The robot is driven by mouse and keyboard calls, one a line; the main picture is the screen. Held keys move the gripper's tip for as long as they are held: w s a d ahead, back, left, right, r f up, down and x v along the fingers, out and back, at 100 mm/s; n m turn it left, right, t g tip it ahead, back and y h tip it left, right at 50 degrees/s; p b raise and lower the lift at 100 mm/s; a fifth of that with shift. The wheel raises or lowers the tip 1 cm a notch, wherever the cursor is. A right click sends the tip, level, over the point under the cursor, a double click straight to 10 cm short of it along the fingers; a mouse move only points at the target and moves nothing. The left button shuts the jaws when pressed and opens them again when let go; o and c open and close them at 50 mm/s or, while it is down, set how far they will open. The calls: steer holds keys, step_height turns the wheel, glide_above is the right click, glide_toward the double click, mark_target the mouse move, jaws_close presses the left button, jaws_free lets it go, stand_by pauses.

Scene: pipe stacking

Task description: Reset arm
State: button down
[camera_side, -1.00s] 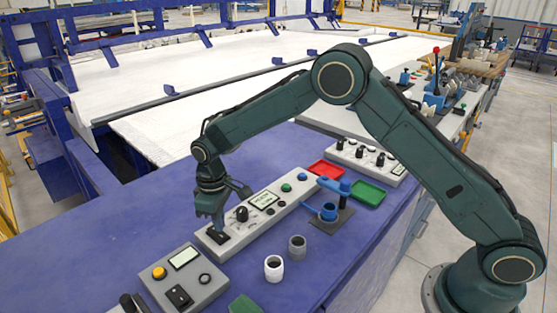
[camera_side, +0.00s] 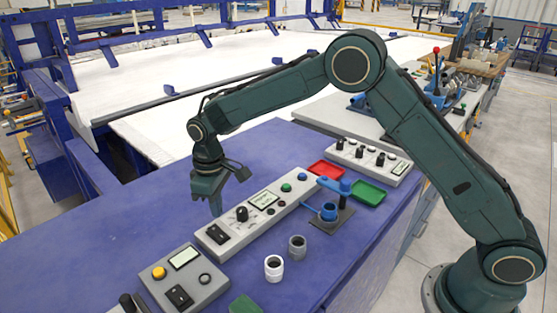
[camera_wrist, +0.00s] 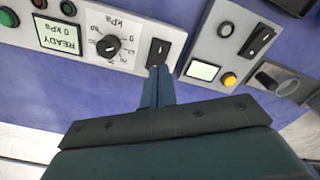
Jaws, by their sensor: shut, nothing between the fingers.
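My gripper (camera_side: 216,212) is shut and empty. It hangs fingers down just above the near-left end of the long grey control panel (camera_side: 262,212), apart from its black rocker switch (camera_side: 216,234). In the wrist view the closed fingertips (camera_wrist: 158,70) point at the lower end of this rocker switch (camera_wrist: 158,52). That view also shows the panel's dial (camera_wrist: 108,46) and a screen (camera_wrist: 58,36) reading READY 0 kPa. A white pipe piece (camera_side: 274,268) and a grey one (camera_side: 297,247) stand on the blue table (camera_side: 120,235).
A second control box (camera_side: 183,280) with a yellow button stands at the near left. A red tray (camera_side: 326,169), a green tray (camera_side: 368,193) and another panel (camera_side: 370,160) lie behind the fixture. The blue tabletop left of my gripper is clear.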

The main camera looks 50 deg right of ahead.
steer(key=s+d+r+m+t, duration=0.1)
steer(key=s+d+r, duration=0.4)
steer(key=s+r, duration=0.3)
steer(key=s+d+r+m+t, duration=0.2)
steer(key=s+d+r, duration=0.35)
steer(key=r, duration=0.55)
steer(key=s+d+m+t, duration=0.1)
steer(key=s+d, duration=0.2)
steer(key=s, duration=0.7)
steer(key=s+d+m+t, duration=0.1)
steer(key=s+d+m, duration=0.1)
steer(key=s, duration=0.9)
steer(key=shift+d+r+t, duration=0.3)
steer(key=shift+d, duration=0.2)
steer(key=c, duration=2.1)
jaws_free()
